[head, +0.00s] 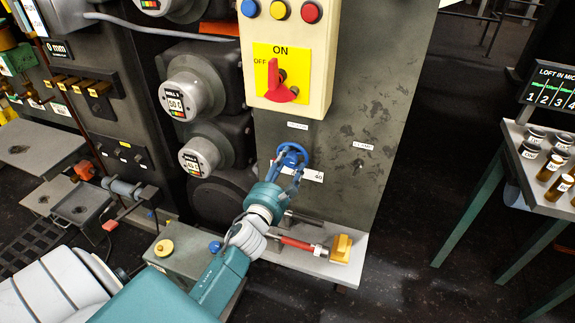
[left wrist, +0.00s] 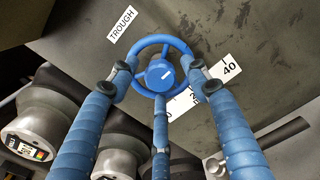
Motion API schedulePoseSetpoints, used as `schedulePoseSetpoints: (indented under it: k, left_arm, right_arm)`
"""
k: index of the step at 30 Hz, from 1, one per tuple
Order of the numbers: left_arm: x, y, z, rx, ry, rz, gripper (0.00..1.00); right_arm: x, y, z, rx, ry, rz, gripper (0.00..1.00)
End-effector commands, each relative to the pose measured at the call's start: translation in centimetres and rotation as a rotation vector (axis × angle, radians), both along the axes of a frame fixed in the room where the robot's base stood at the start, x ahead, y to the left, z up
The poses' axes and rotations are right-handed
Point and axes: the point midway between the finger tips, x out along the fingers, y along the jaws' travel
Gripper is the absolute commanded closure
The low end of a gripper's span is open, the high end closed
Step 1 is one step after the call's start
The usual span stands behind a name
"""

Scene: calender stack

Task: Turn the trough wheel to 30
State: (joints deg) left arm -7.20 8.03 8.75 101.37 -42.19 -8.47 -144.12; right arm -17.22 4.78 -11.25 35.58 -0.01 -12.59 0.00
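The blue trough wheel (head: 291,157) is on the dark machine panel, below the control box. My left gripper (head: 282,172) is at the wheel. In the left wrist view its blue fingers (left wrist: 160,78) surround the rim, with tips at its left, right and bottom. I cannot tell whether they press on it. My right gripper is not in view.
The yellow control box (head: 283,73) with a red switch hangs above the wheel. Grey dial units (head: 190,94) stand close on the left. A ledge with a red-and-yellow handled part (head: 341,248) lies below. A table with small jars (head: 530,148) stands at right.

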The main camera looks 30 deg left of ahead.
Motion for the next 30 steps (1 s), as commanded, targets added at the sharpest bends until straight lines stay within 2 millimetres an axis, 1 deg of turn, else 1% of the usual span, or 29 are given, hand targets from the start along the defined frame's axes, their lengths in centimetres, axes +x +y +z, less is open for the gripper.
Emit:
schedulePoseSetpoints:
  k: [1,2,3,5,6,11,17,23,30]
  left_arm:
    - [-0.01,0.0,0.0,0.0,0.0,0.0,0.66]
    - [-0.02,0.0,0.0,0.0,0.0,0.0,0.72]
    - [-0.02,0.0,0.0,0.0,0.0,0.0,0.8]
    - [-0.02,-0.01,0.01,0.0,0.0,0.0,0.92]
    - [-0.02,-0.01,0.02,0.0,0.0,0.0,0.95]
    - [-0.01,-0.03,0.05,-0.005,-0.002,0.0,0.96]
    - [-0.01,-0.03,0.1,-0.052,-0.014,-0.001,0.96]
    - [0.0,-0.02,0.15,-0.17,-0.043,-0.001,0.96]
    - [0.0,0.03,0.2,-0.381,-0.095,-0.002,0.96]
  right_arm:
    - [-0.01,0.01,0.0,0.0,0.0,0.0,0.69]
    - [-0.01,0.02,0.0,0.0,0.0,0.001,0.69]
    - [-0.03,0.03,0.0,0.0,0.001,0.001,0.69]
    - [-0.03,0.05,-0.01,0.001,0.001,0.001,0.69]
    - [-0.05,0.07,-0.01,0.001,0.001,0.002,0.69]
    - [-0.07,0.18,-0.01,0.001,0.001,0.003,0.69]
    - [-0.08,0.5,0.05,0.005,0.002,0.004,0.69]
    - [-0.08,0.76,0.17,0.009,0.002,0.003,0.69]
    - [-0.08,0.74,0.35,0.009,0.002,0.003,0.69]
